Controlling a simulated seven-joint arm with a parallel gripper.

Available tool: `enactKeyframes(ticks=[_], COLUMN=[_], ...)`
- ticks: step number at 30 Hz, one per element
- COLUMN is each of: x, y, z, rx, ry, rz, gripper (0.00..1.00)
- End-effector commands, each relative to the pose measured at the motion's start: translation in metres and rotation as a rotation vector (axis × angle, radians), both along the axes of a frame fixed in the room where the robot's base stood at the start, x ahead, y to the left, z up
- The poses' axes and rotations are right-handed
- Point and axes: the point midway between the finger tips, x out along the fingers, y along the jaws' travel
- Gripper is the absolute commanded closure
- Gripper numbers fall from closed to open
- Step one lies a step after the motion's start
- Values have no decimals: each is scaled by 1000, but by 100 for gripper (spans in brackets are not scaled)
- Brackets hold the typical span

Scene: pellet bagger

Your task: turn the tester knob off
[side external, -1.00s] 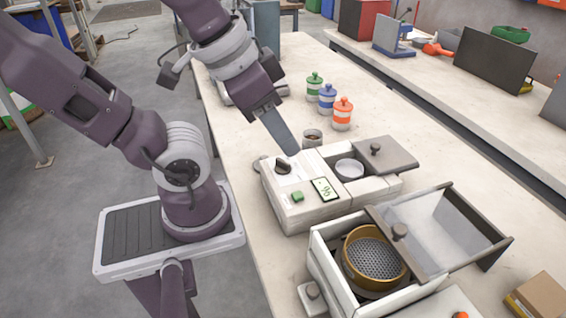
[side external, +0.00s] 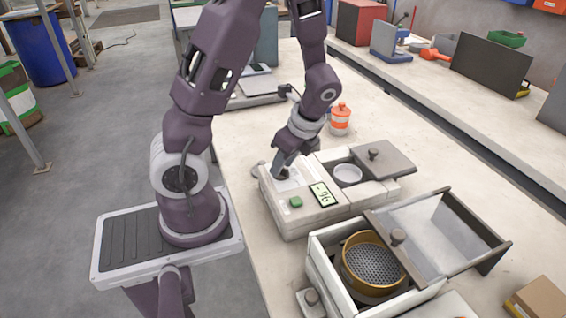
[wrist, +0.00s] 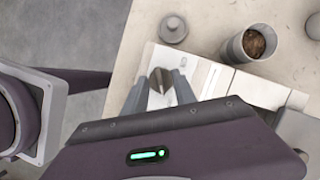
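The tester (side external: 315,215) is a white box on the bench with a lit display (side external: 323,194) and a green button (side external: 296,202). Its dark knob (side external: 283,173) is on the top at the back left corner. In the wrist view the knob (wrist: 160,82) shows between the two grey fingers, its ridge running roughly along them. My gripper (side external: 284,167) points down at the knob from above. My gripper's fingers (wrist: 159,85) stand apart, one on each side of the knob. Whether they touch it is hard to tell.
A white dish (side external: 347,174) sits in the tester's well beside a slid-back grey lid (side external: 383,158). A sieve box (side external: 325,254) with a tilted clear lid stands in front. An orange-banded jar (side external: 340,119) is behind. The wrist view shows a cup of pellets (wrist: 250,42) nearby.

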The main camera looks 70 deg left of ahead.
Motion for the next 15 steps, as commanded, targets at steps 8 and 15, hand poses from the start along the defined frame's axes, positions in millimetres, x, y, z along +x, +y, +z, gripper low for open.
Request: enactKeyframes(ticks=[8,15], x=[-1,-1], y=[1,1], z=[-3,-3], rx=[0,0], ry=[-2,-2], rz=[1,1], gripper=[67,100])
